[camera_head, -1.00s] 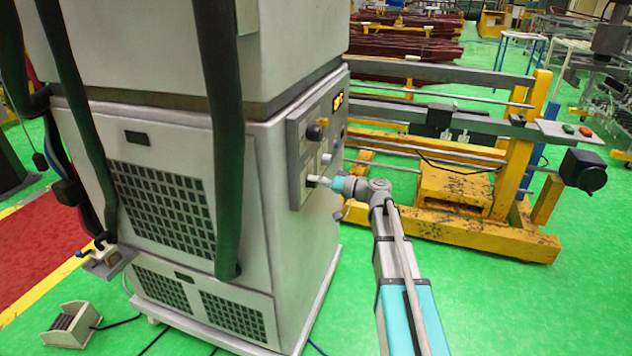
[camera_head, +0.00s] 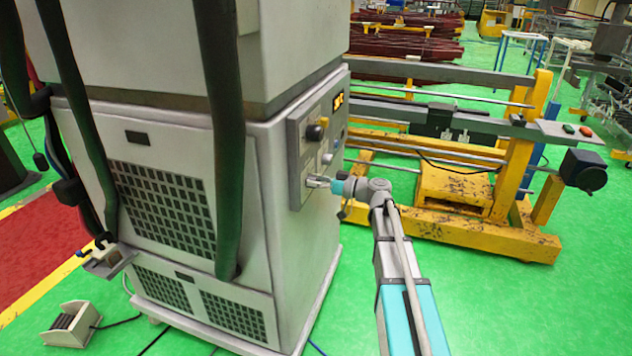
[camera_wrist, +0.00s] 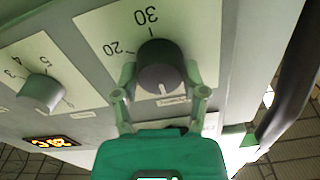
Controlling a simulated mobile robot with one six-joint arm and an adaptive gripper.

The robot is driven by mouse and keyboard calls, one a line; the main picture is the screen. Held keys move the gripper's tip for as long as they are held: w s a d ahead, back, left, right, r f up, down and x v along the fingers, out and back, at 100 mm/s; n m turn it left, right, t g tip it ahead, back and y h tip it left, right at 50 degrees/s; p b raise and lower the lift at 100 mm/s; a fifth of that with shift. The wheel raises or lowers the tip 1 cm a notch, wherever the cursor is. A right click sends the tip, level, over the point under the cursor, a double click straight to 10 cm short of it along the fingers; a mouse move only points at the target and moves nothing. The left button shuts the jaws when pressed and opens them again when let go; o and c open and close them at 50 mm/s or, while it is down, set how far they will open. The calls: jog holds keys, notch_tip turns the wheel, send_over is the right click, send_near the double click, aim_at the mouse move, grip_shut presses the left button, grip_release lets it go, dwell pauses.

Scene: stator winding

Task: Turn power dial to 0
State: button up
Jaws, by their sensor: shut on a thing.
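A round dark dial (camera_wrist: 160,66) sits on a white scale plate (camera_wrist: 105,30) in the wrist view. The numbers 20 and 30 show beside it; a 0 is not readable there. A short white mark shows on the dial's face, toward the bottom of the picture. My gripper (camera_wrist: 160,92) is shut on this dial, one finger on each side. In the head view my gripper (camera_head: 318,182) reaches the lower part of the machine's control panel (camera_head: 296,150), and its fingers largely hide the dial.
A second grey dial (camera_wrist: 41,93), with 3, 4 and 5 on its plate, is to the left in the wrist view. An orange lit display (camera_wrist: 52,142) is near it. Thick dark hoses (camera_head: 225,130) hang along the machine. A yellow frame (camera_head: 450,190) stands to the right.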

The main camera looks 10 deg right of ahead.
dwell(0.3)
jog(key=o, duration=1.1)
jog(key=shift+o, duration=0.2)
jog(key=shift+d, duration=0.1)
jog(key=v, duration=1.1)
jog(key=shift+s+d, duration=0.25)
jog(key=shift+d, duration=0.1)
